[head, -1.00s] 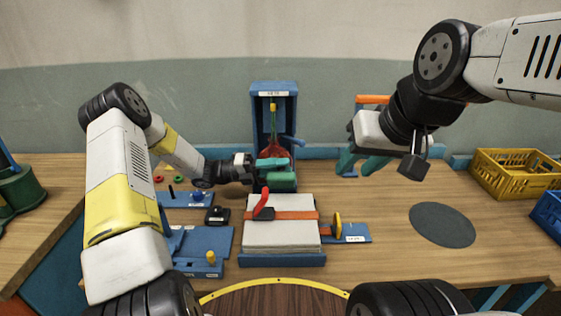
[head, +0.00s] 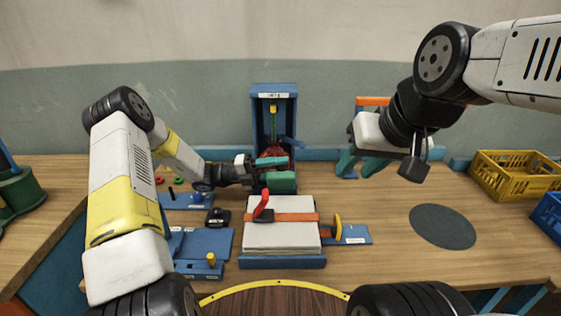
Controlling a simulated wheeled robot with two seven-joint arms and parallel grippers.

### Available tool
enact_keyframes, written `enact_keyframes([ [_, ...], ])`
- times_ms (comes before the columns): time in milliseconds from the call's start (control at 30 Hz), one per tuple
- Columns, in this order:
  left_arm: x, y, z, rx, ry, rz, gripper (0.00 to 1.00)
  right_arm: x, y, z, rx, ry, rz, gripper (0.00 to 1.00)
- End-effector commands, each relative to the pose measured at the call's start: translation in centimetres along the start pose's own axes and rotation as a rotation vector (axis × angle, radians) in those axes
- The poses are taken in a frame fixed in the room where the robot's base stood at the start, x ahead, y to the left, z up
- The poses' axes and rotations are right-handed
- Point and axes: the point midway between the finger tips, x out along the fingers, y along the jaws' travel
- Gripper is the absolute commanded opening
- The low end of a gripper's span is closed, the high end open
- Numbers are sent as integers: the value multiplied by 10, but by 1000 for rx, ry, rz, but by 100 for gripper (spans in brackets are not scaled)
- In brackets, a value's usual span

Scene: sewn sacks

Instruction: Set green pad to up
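A blue upright frame (head: 290,110) with a white label stands at the back centre. Inside it a narrow green upright part (head: 274,128) shows below a yellow tip (head: 273,108), with a red part (head: 276,151) beneath. I cannot tell for sure which green part is the pad. My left gripper (head: 274,171) points right in front of the frame's lower part, its two teal fingers apart, one behind the other. They hide the frame's base, and no held thing is clear between them. My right gripper (head: 362,165) is open and empty above the table, right of the frame.
A white block (head: 280,236) with an orange band and red handle lies in front of the frame. Blue fixtures (head: 205,243) lie to its left. A yellow crate (head: 515,175) stands far right. A dark round mat (head: 442,226) lies on otherwise clear table.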

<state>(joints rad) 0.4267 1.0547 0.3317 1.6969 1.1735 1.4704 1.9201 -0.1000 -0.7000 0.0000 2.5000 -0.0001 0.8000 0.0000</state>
Motion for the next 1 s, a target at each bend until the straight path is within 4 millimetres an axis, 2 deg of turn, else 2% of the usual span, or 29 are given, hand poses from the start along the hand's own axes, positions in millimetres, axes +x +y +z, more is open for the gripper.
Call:
enact_keyframes([
  [367, -2, -1, -1, 1, 3, -2, 47, 0, 0, 0, 0, 0, 0, 36],
  [467, -13, 0, 0, 1, 1, -2, 47, 0, 0, 0, 0, 0, 0, 36],
  [800, -67, 0, 0, 1, 1, -1, 47, 0, 0, 0, 0, 0, 0, 36],
  [1000, -78, 0, 0, 1, 2, -2, 47, 0, 0, 0, 0, 0, 0, 36],
])
